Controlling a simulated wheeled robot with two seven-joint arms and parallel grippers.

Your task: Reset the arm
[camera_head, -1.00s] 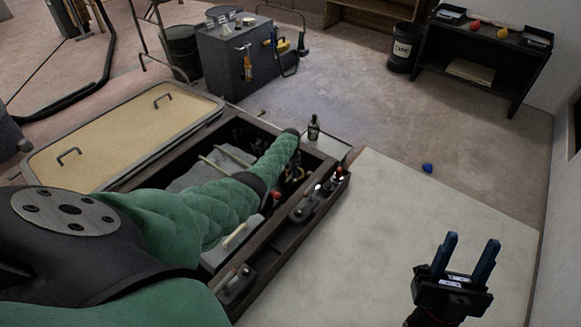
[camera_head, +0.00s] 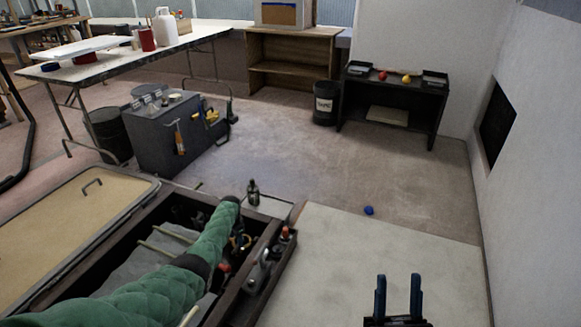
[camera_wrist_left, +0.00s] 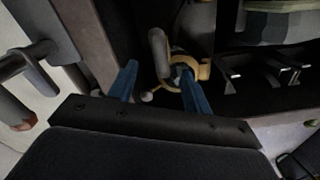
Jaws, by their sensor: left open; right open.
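My left arm wears a green quilted sleeve (camera_head: 170,290) and reaches into the dark open compartment box (camera_head: 75,292). The left gripper's fingers are mostly hidden behind the arm in the head view. In the left wrist view my left gripper (camera_wrist_left: 158,88) is open, its two blue fingers apart. A yellow-brown ring-like part (camera_wrist_left: 200,70) shows by the right finger, and I cannot tell whether they touch. My right gripper (camera_head: 398,296) is open and empty, fingers pointing up, over the pale floor panel at the bottom right.
A black bottle (camera_head: 253,193) stands by the box's far corner. A blue ball (camera_head: 369,210) lies on the open floor. A grey tool cabinet (camera_head: 160,135), a black bin (camera_head: 325,103) and a dark shelf (camera_head: 393,100) stand further back. A wall is at right.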

